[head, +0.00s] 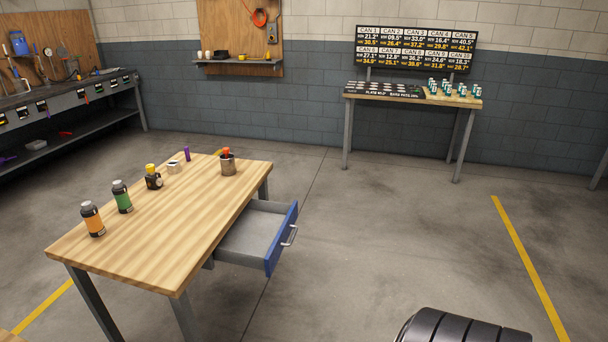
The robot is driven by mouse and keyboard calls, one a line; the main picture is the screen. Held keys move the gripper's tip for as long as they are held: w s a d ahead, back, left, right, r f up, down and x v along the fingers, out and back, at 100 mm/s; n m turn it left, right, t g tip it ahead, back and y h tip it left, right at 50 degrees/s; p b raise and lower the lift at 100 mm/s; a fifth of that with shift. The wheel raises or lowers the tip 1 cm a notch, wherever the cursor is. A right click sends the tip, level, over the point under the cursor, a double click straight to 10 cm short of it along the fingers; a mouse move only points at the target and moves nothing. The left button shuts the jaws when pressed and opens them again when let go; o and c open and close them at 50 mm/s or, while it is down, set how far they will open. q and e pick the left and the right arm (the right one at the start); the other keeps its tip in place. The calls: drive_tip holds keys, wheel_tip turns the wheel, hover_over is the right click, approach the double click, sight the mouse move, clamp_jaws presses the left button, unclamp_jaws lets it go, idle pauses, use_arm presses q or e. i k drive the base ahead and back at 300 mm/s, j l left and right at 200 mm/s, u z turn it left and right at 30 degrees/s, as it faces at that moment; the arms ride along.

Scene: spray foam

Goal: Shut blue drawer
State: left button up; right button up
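The blue drawer (283,240) is pulled out from the right side of the wooden table (190,235). Its front panel is blue with a metal handle (290,236) on the outer face, facing right. The grey inside of the drawer (252,232) shows and looks empty. Neither of my grippers is in view. A dark, ribbed rounded part at the bottom right edge seems to be part of my own arm.
A second table (412,97) stands at the back wall. The floor right of the drawer is clear.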

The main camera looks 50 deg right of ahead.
sight(256, 239)
drive_tip(key=z, duration=1.55)
